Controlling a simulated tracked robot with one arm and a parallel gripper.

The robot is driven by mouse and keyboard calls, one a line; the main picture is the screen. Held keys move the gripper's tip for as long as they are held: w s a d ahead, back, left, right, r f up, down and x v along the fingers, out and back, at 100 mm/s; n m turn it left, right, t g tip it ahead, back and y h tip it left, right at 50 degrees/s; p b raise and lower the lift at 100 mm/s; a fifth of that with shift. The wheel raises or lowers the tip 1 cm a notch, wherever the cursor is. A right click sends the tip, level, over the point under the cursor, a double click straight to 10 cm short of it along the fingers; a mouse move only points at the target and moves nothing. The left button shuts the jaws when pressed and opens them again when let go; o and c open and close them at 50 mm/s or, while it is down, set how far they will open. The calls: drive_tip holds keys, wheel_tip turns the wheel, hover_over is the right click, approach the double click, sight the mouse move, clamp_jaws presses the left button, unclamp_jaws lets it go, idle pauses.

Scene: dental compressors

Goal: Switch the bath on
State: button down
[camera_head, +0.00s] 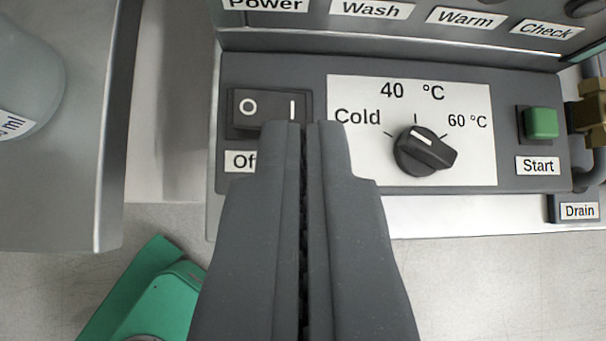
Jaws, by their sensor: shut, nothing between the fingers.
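The bath's control panel (232,70) is dark grey and fills the upper middle of the view. A black rocker switch (250,107) marked O and I sits at its left. A label reading "Of" (240,161) shows below it, and the rest of that label is hidden behind my gripper. My gripper (304,124) is shut and empty. Its tips are over the lower right part of the switch, by the I side. I cannot tell whether they touch it. The O side shows fully.
A temperature knob (425,151) and a green Start button (541,122) are to the right. A brass valve (590,113) and Drain label (579,211) are at the far right. A grey tray (95,200) with a bottle (25,80) is left, a green object (150,290) lower left.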

drive_tip(key=v, duration=0.4)
drive_tip(key=shift+w+d, duration=0.15)
drive_tip(key=shift+d, duration=0.2)
wheel_tip(320, 180, up, 19)
drive_tip(key=m+t+h+p, duration=0.2)
drive_tip(key=m+t+p, duration=0.1)
drive_tip(key=m, duration=0.1)
drive_tip(key=s+a+r+m+t+h, duration=0.1)
drive_tip(key=s+r, duration=0.1)
drive_tip(key=r, duration=0.5)
drive_tip(key=s+a+r+m+t+p, duration=0.1)
drive_tip(key=s+a+r+t, duration=0.1)
drive_tip(key=r, duration=0.6)
drive_tip(key=s+a+r+m+t+h, duration=0.1)
drive_tip(key=s+a+r, duration=0.1)
drive_tip(key=s+r, duration=0.2)
wheel_tip(320, 180, up, 4)
drive_tip(key=shift+s+f+m+t+h, duration=0.15)
drive_tip(key=shift+s+m+t+h, duration=0.05)
drive_tip(key=shift+m+t+h, duration=0.1)
